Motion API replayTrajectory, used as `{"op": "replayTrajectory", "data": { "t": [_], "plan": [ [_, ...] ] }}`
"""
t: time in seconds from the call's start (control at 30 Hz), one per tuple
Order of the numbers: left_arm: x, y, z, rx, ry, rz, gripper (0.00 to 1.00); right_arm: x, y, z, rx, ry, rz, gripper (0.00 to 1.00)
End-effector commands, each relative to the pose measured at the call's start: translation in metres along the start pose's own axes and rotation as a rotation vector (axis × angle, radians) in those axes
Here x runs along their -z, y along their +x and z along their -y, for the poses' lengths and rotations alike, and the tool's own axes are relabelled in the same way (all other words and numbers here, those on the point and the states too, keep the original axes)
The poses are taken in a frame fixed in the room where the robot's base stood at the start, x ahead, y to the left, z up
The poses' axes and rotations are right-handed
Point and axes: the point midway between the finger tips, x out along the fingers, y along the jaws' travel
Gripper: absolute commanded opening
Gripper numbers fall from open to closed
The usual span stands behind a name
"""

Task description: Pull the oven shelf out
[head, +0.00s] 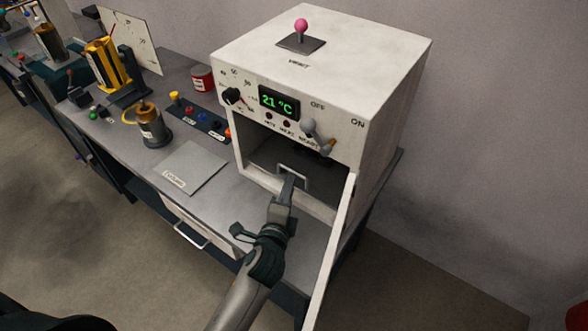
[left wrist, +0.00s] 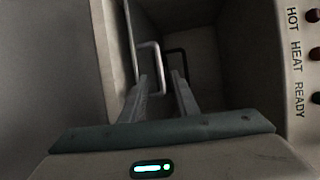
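The white oven (head: 400,75) stands on the bench with its door (head: 335,250) swung open toward me. Inside its dark cavity is the shelf (head: 262,155), with a pale U-shaped handle (head: 297,178) at its front. My left gripper (head: 287,183) reaches into the opening at this handle. In the left wrist view the fingers (left wrist: 160,82) are apart, and part of the handle (left wrist: 150,44) shows at and between their tips. I cannot tell whether they touch it. My right gripper is in no view.
The oven front carries a green display (head: 278,102), a knob (head: 233,96) and a lever (head: 318,135). A pink-topped stick (head: 301,26) stands on its roof. A grey plate (head: 190,167) and a brass-coloured cylinder (head: 152,126) are on the bench to the left. Floor is free in front.

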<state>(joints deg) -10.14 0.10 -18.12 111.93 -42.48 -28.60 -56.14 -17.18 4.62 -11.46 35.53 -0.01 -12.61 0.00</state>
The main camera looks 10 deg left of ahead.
Motion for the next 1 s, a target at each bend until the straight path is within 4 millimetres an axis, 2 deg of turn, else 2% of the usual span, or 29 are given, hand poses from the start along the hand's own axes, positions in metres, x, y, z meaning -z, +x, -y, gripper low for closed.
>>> {"op": "replayTrajectory", "data": {
  "t": [0.2,0.4,0.6,0.87,0.97,1.0],
  "plan": [
    [0.0,0.039,0.002,0.001,-0.002,0.0,0.28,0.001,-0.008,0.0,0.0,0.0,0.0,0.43],
    [0.0,0.062,0.001,0.0,-0.001,0.0,0.28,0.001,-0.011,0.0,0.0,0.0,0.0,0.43],
    [0.001,0.07,0.0,0.0,-0.001,-0.001,0.28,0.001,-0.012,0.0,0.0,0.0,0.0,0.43],
    [0.0,0.07,0.0,0.0,-0.001,-0.001,0.28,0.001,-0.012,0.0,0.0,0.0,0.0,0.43],
    [0.0,0.07,0.0,0.0,-0.001,-0.001,0.04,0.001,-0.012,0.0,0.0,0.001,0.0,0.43],
    [0.0,0.07,0.0,0.0,-0.001,-0.001,0.0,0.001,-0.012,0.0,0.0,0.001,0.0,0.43]
  ]
}}
